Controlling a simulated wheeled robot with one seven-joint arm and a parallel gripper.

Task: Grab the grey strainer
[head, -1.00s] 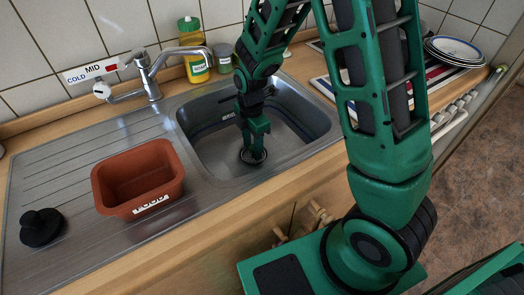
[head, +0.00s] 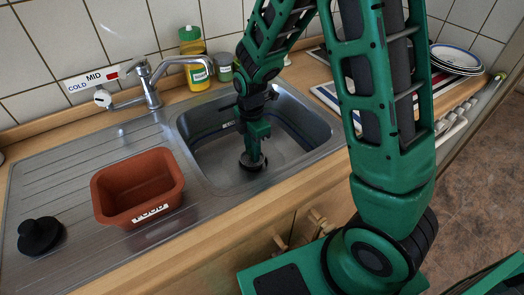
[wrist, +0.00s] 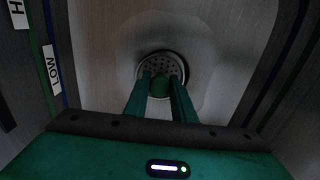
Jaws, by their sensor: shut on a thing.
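The grey strainer (wrist: 168,64) is a round, perforated disc seen straight ahead in the wrist view. In the head view it is a small dark disc (head: 252,164) low in the sink basin, largely under my gripper. My gripper (wrist: 161,84) points down into the basin, and its green fingers are closed around a small green-looking knob at the strainer's middle. The gripper also shows in the head view (head: 253,150). I cannot tell whether the strainer touches the basin floor or is slightly above it.
The steel sink's (head: 210,178) basin walls stand close around my gripper. A brown tub (head: 137,190) and a black plunger-like piece (head: 40,235) sit on the drainboard to the left. The tap (head: 150,85), a yellow bottle (head: 195,62) and a small jar (head: 224,68) stand behind.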

